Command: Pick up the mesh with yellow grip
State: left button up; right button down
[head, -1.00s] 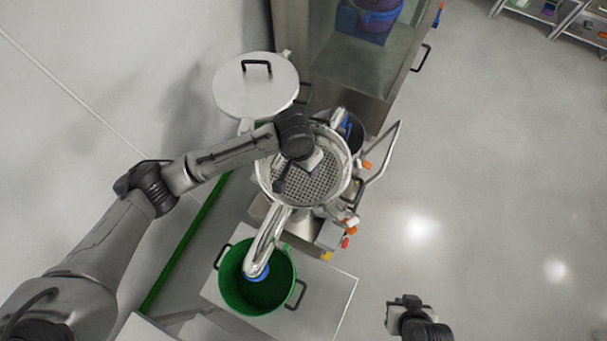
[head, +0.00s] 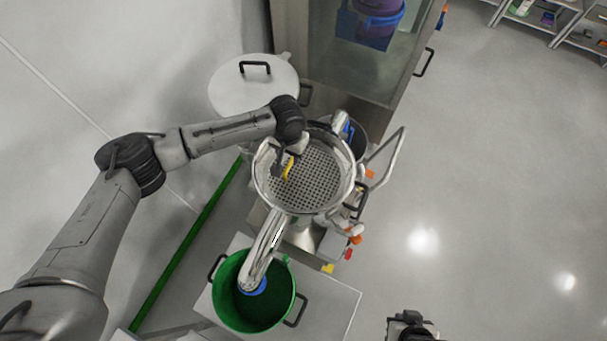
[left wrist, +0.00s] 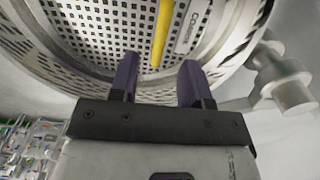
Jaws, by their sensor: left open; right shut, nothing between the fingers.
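The round perforated mesh (head: 318,181) sits inside the silver machine's bowl in the middle of the head view. Its yellow grip (head: 289,168) shows beside my left gripper. In the left wrist view the yellow grip (left wrist: 162,32) runs up from just beyond the fingertips, between the lines of the two fingers. My left gripper (head: 281,168) is over the left part of the mesh; in the left wrist view its two purple fingers (left wrist: 157,78) are apart with nothing between them. My right gripper (head: 408,318) is shut and empty at the bottom edge, over the floor, its fingertips not clear.
A round white lid (head: 254,88) with a black handle lies behind the bowl on the left. A green bucket (head: 222,298) stands under the silver spout (head: 268,243). A tall glass-fronted cabinet (head: 345,65) stands behind.

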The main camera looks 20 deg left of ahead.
aim_at(291, 162)
pick_arm(q)
jog(key=shift+s+f+b, duration=0.1)
jog(key=shift+f+b, duration=0.2)
jog(key=shift+f, duration=2.7)
jog(key=shift+c, duration=0.4)
grip_shut()
